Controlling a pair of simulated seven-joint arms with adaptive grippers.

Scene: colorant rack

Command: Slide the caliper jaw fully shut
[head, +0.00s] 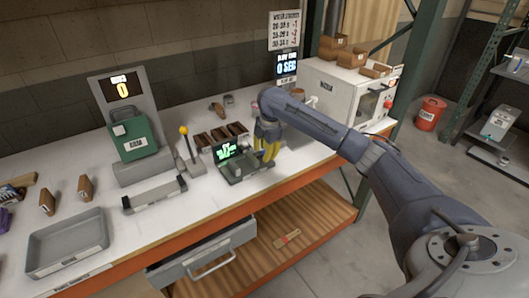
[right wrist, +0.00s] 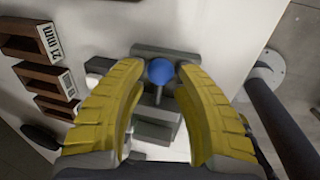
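The caliper (head: 249,169) is a small grey device with a green-lit display (head: 225,151), near the front edge of the bench. In the right wrist view its grey blocks (right wrist: 156,132) lie below me, with a blue ball knob (right wrist: 160,71) on a short stem. My right gripper (head: 268,151) has yellow fingers and is over the right side of the caliper. In the right wrist view the fingers stand apart on either side of the knob, with a gap to each. Part of the caliper is hidden behind the fingers in the head view. My left gripper is not in view.
Brown labelled blocks (right wrist: 55,78) sit close beside the caliper. A yellow-knobbed lever (head: 184,131) and a green box on a scale (head: 134,138) stand to the left. A white oven-like machine (head: 328,92) stands behind right. An open drawer (head: 205,252) juts out below.

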